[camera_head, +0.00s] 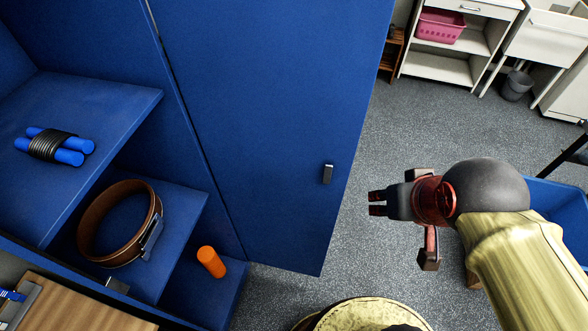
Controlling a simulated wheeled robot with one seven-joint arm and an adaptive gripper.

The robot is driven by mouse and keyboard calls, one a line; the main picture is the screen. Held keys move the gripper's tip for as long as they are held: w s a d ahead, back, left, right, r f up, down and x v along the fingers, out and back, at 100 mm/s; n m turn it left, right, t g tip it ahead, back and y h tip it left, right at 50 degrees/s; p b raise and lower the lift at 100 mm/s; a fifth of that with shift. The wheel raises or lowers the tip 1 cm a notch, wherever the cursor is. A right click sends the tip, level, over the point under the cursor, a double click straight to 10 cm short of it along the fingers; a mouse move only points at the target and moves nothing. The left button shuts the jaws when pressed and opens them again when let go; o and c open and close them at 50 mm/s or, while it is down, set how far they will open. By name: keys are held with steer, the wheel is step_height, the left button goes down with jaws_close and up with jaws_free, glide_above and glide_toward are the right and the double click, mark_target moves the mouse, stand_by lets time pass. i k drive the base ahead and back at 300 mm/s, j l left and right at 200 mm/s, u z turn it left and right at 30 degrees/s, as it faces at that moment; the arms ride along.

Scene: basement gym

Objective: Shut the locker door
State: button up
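The blue locker door (270,110) stands open, swung out to the right of the locker's shelves. Its small dark handle (328,174) is near the free edge. The open blue locker (95,105) fills the left side, with its shelves in plain view. My gripper (371,204) is to the right of the door's free edge, pointing left toward it. A strip of floor shows between the fingertips and the door in this view, and nothing is seen between the fingers. The fingertips look close together, but they are too small to tell whether they are shut.
The locker holds blue-handled rope (68,154), a brown belt (100,250) and an orange cylinder (211,262). A blue bin (560,208) stands right, behind my arm. A white shelf unit (442,68) with a pink basket (440,27) is at the back. Grey floor (430,125) lies open between.

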mark_target(274, 93)
steer(key=i+l+z, duration=0.7)
steer(key=l+z, duration=0.15)
steer(key=i+u, duration=0.3)
steer(key=u, duration=0.2)
steer(key=i+l+u, duration=0.2)
steer(key=u, duration=0.3)
steer(key=i+u, duration=0.15)
steer(key=u, duration=0.3)
steer(key=i+l+u, duration=0.1)
steer(key=u, duration=0.35)
steer(key=i+l+u, duration=0.1)
steer(key=u, duration=0.35)
steer(key=i+l+u, duration=0.1)
steer(key=u, duration=0.35)
steer(key=l+u, duration=0.25)
steer(key=u, duration=0.2)
steer(key=l+u, duration=0.25)
steer(key=u, duration=0.15)
steer(key=k+l+u, duration=0.1)
steer(key=l+u, duration=0.15)
steer(key=u, duration=0.15)
steer(key=k+l+u, duration=0.1)
steer(key=l+u, duration=0.15)
steer(key=u, duration=0.2)
